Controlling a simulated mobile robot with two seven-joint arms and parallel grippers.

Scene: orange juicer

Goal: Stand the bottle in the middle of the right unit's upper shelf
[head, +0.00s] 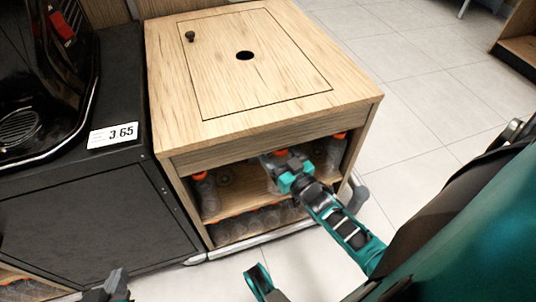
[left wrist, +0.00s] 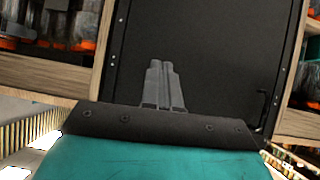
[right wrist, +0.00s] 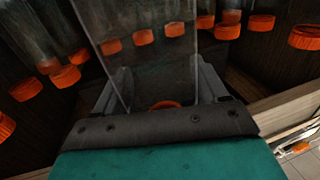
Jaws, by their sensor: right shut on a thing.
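The right unit (head: 365,112) is a wooden cabinet with an open front, an upper shelf (head: 237,199) and a lower level. My right gripper (head: 276,167) reaches into the upper opening near its middle. It is shut on a clear bottle (right wrist: 150,65), whose body stands between the two fingers in the right wrist view. Whether the bottle's base touches the shelf is hidden. My left gripper (head: 117,290) is low at the left, in front of the dark cabinet. Its fingers lie together, empty, in the left wrist view (left wrist: 163,87).
Clear bottles with orange caps stand at the upper shelf's left end (head: 203,187) and right end (head: 336,150). Several more fill the lower level (head: 255,221). A dark cabinet (head: 95,205) with a price tag (head: 112,135) adjoins on the left. Tiled floor (head: 440,95) is open at right.

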